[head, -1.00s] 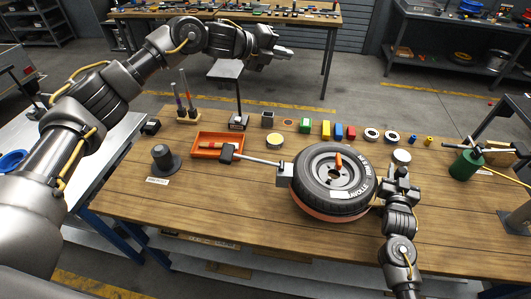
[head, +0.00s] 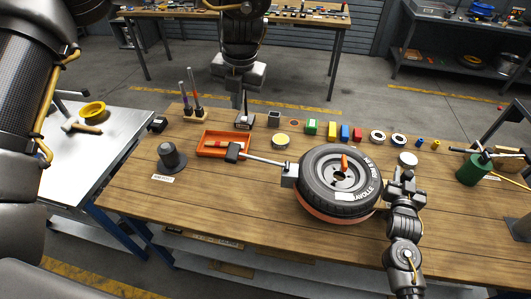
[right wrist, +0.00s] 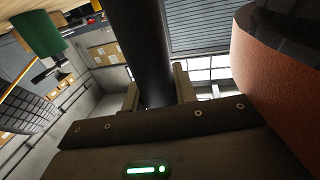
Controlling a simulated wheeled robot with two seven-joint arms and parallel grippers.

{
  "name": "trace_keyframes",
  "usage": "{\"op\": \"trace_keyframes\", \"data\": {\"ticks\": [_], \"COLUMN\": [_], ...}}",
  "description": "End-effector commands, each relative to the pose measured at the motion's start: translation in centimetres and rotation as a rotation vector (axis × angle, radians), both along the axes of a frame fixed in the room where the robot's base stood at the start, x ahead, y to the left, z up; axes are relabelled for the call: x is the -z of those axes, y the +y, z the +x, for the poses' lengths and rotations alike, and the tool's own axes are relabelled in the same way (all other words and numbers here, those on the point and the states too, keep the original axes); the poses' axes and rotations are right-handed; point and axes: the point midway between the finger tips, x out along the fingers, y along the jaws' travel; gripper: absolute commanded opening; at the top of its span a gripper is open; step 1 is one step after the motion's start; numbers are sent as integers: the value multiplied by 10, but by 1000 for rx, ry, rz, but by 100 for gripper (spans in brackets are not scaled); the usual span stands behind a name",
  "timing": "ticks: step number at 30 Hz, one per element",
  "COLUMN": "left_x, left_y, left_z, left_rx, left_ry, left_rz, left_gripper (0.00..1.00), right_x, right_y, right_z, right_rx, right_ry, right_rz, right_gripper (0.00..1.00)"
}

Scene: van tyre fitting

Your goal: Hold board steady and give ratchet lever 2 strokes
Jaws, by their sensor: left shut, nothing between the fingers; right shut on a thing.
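The lever is a pale rod (head: 262,160) with a black grip (head: 233,152). It runs from the orange tray's edge to a grey block (head: 289,175) at the tyre's left side. The black tyre (head: 322,183) lies flat on a round orange base (head: 330,217); I cannot tell which part is the board. My left gripper (head: 239,74) is shut and empty, pointing down over the table's back edge, well away from the lever. My right gripper (head: 393,184) is at the tyre's right side. In the right wrist view it is shut on a dark round handle (right wrist: 148,45) beside the orange base.
An orange tray (head: 205,151) and a dark capped post (head: 171,157) are left of the tyre. Several small blocks and rings line the back. A green canister (head: 472,169) stands at right. The front table strip is clear.

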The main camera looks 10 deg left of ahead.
Motion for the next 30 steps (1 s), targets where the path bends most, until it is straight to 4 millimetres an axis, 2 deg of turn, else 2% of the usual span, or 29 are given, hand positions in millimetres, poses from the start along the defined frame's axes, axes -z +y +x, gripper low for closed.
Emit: {"op": "trace_keyframes", "data": {"ticks": [8, 30], "left_x": [22, 115], "left_y": [4, 18], "left_z": [0, -2], "left_rx": [1, 0], "left_ry": [2, 2], "left_rz": [0, -3], "left_gripper": [0, 0], "right_x": [0, 0], "right_y": [0, 0], "right_z": [0, 0], "right_rx": [1, 1], "right_ry": [0, 0], "right_rz": [-1, -1], "right_gripper": [0, 0]}}
